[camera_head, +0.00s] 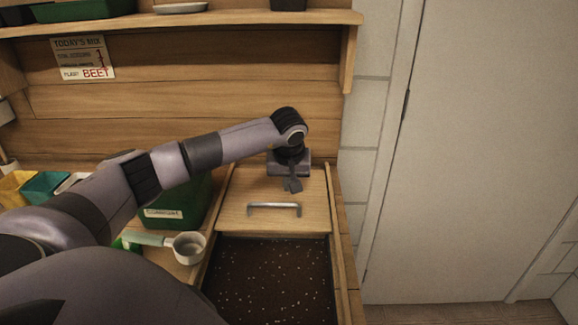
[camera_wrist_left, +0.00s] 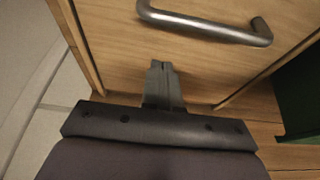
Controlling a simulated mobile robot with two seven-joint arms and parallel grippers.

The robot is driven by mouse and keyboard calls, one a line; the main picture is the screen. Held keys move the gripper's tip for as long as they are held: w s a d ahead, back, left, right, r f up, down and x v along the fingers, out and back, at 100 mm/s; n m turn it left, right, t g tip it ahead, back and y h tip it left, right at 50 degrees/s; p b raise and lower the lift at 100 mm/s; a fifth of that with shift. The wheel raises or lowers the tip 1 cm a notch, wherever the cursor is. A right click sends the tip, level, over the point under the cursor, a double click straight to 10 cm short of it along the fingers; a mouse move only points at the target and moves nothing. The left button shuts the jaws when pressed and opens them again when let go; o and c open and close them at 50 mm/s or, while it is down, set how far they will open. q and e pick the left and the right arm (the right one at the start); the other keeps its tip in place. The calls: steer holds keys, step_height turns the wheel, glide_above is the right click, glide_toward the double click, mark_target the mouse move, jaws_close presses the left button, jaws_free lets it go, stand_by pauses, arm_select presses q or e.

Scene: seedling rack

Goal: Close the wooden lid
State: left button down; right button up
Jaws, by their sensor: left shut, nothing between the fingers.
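The wooden lid (camera_head: 240,207) is a flat panel that lies over the back part of a soil bin, between two side rails. Its metal bar handle (camera_head: 274,206) is near the lid's front edge; the handle also shows at the top of the left wrist view (camera_wrist_left: 205,22). The bin's dark soil (camera_head: 270,275) with pale specks is uncovered in front of the lid. My left gripper (camera_head: 292,185) is shut and empty, over the back part of the lid, behind the handle. Its shut fingers (camera_wrist_left: 162,80) point toward the handle in the wrist view. My right gripper is not in view.
A green container (camera_head: 165,217) with a label stands left of the bin, and a scoop (camera_head: 188,247) lies in front of it. Yellow and teal containers (camera_head: 44,187) are at the far left. A shelf (camera_head: 200,20) runs above. A wall and pale door (camera_head: 480,130) are right.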

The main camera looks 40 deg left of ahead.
mark_target(289, 214)
arm_select(q)
steer(key=shift+s+d+f+p, duration=0.1)
steer(key=shift+s+d+p, duration=0.3)
steer(key=shift+s+d, duration=0.95)
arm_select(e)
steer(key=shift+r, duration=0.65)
arm_select(q)
steer(key=shift+a, duration=0.1)
steer(key=shift+s, duration=0.15)
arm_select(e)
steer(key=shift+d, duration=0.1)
